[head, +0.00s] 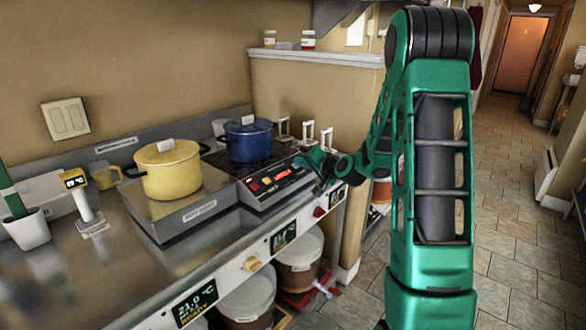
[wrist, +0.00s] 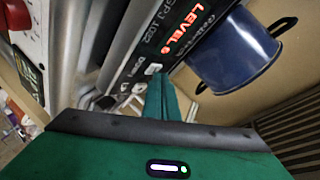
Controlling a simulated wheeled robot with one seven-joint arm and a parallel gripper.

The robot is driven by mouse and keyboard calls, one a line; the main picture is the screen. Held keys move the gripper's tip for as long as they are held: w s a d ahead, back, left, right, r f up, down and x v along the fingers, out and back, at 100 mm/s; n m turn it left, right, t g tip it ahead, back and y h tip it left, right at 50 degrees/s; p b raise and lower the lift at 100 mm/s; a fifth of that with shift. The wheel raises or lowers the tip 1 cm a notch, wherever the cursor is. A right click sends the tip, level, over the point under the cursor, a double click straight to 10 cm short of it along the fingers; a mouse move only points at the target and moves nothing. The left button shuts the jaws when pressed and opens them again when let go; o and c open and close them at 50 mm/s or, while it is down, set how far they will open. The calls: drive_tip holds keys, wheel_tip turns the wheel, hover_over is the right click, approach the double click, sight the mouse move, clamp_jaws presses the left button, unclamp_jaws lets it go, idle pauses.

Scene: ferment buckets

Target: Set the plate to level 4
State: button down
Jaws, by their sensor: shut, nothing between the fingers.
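The plate (head: 232,170) is a dark-topped unit on the steel counter, with a blue lidded pot (head: 249,140) on it. Its sloped control panel (head: 275,180) has a lit red display. In the wrist view the display (wrist: 183,30) shows red text, LEVEL and a digit that looks like 6, tilted and hard to read. A small pale button (wrist: 153,69) sits below it by the fingertips. My gripper (head: 308,166) is at the right end of the panel. Its green fingers (wrist: 160,95) are shut and empty, close to the button; contact cannot be told.
A yellow pot (head: 168,170) stands on a steel block (head: 190,218) left of the plate. A red button (head: 319,212), a yellow knob (head: 252,264) and dark displays (head: 283,237) line the counter front. White-lidded buckets (head: 248,296) stand below. The tiled floor to the right is clear.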

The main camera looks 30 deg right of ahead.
idle(0.6)
drive_tip(key=shift+s+d+r, duration=0.1)
drive_tip(key=shift+s+r, duration=0.25)
drive_tip(key=shift+r, duration=0.3)
drive_tip(key=shift+f, duration=0.15)
drive_tip(key=shift+w+f, duration=0.2)
drive_tip(key=shift+w+f, duration=0.1)
drive_tip(key=shift+f, duration=0.15)
idle(1.5)
drive_tip(key=shift+s+r, duration=0.3)
drive_tip(key=shift+r, duration=0.3)
drive_tip(key=shift+s+d+r, duration=0.15)
drive_tip(key=shift+s+r, duration=0.25)
drive_tip(key=shift+r, duration=0.35)
drive_tip(key=shift+s+d+r, duration=0.1)
drive_tip(key=shift+s+r, duration=0.25)
drive_tip(key=shift+r, duration=0.35)
drive_tip(key=shift+s+d+r, duration=0.15)
drive_tip(key=shift+s+r, duration=0.25)
drive_tip(key=shift+r, duration=0.35)
